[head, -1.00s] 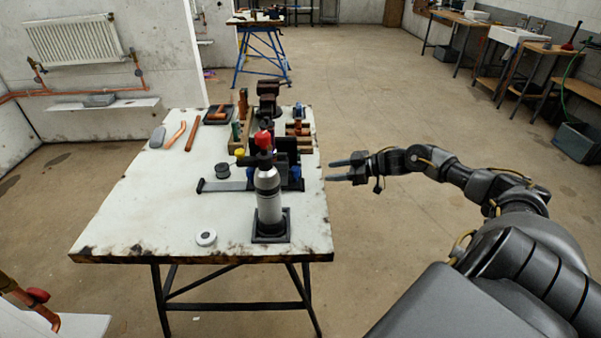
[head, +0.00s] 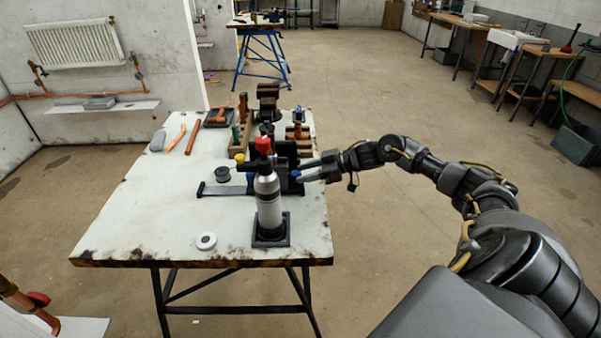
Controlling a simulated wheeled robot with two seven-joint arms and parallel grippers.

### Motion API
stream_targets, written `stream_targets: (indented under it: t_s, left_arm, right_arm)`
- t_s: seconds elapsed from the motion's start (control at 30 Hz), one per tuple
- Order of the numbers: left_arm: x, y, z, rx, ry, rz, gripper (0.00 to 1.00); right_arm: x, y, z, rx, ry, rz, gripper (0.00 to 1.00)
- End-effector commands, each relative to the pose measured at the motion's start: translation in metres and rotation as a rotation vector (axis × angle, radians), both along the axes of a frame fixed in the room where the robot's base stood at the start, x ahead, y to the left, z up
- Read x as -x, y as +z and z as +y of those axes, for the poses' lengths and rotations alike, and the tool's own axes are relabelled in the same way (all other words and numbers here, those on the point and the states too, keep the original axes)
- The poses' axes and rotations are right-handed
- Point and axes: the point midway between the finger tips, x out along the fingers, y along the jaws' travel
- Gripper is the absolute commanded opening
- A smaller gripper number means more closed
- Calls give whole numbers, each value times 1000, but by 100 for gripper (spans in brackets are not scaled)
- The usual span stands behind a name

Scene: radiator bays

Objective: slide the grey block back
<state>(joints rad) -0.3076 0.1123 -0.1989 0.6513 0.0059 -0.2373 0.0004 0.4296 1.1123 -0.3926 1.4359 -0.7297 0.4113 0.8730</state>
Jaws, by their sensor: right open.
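A dark grey block (head: 286,160) stands at the right end of a flat grey rail (head: 224,189) on the workbench (head: 130,210). The gas bottle in front hides part of the block and rail. My right gripper (head: 304,170) is open and empty. Its two fingers point left over the bench's right edge, close to the block's right side; I cannot tell whether they touch it. A smaller grey piece (head: 158,140) lies at the bench's far left. My left gripper is not in view.
A silver gas bottle (head: 268,205) with a red top stands upright on a black base, in front of the rail. The front left of the bench is mostly clear.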

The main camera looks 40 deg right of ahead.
Motion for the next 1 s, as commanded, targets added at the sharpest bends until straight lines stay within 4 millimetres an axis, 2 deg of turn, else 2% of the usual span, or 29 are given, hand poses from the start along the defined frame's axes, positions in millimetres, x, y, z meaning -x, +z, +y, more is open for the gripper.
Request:
stream_targets:
  t_s: [0.2,0.53,0.9,1.0]
  left_arm:
    - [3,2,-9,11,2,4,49]
    - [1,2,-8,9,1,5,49]
    - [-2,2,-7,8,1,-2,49]
    - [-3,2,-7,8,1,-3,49]
  right_arm:
    - [-14,-8,13,-1,-1,0,48]
    - [-16,-10,15,1,-2,0,48]
    - [-15,-10,15,1,-2,1,1]
    - [-15,-10,15,0,-1,1,0]
